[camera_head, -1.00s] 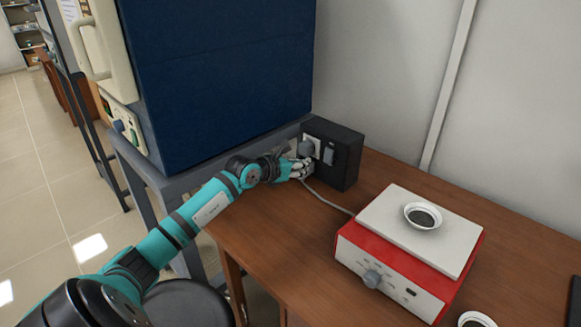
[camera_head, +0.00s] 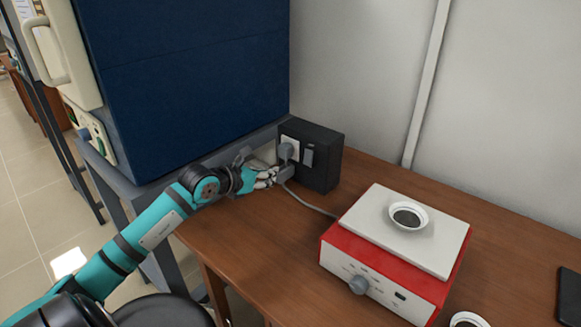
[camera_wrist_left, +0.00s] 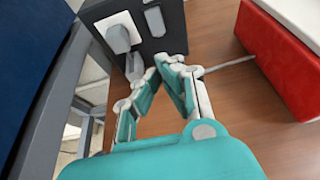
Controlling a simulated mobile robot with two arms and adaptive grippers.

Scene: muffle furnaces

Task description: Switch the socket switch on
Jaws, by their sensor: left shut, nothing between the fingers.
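The switch also shows in the left wrist view (camera_wrist_left: 155,20), right of the plug (camera_wrist_left: 119,38). My left gripper (camera_head: 284,173) is shut and empty, just in front of the box and below the plug and switch. In the wrist view its fingertips (camera_wrist_left: 165,62) come together below the switch; contact with the box cannot be told. My right gripper is out of view.
A red and white hotplate (camera_head: 395,255) with a small white dish (camera_head: 408,216) stands to the right. A grey cord (camera_head: 312,204) runs across the table. The blue furnace (camera_head: 190,80) on its grey stand borders the left. Another dish (camera_head: 467,320) lies at the front.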

